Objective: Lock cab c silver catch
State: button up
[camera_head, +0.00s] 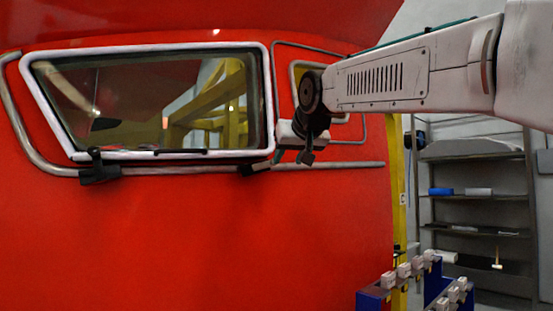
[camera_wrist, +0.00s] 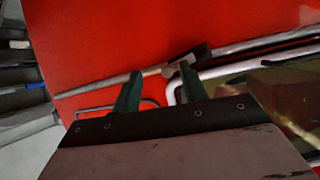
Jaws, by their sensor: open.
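The red cab front (camera_head: 200,220) carries a window in a white frame (camera_head: 268,90). A grey rail runs beneath the window. A dark catch (camera_head: 252,169) sits on the rail near the window's lower right corner. In the wrist view this catch (camera_wrist: 198,53) is a black block with a small pale metallic piece beside it, on the rail. My gripper (camera_head: 291,157) is open, just right of the catch in the head view. In the wrist view its two green fingers (camera_wrist: 160,69) point at the rail, the right fingertip close to the catch. I cannot tell whether they touch.
Another black catch (camera_head: 100,172) sits at the window's lower left. A thin grey loop handle (camera_head: 365,100) is right of the window. A yellow post (camera_head: 398,200), a blue rack with pale blocks (camera_head: 372,298) and grey shelves (camera_head: 475,190) stand at right.

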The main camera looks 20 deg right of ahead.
aim_at(267, 165)
jog(key=w+t, duration=0.1)
jog(key=w, duration=0.8)
jog(key=shift+w+a+r, duration=0.15)
jog(key=shift+a+r, duration=0.05)
grip_shut()
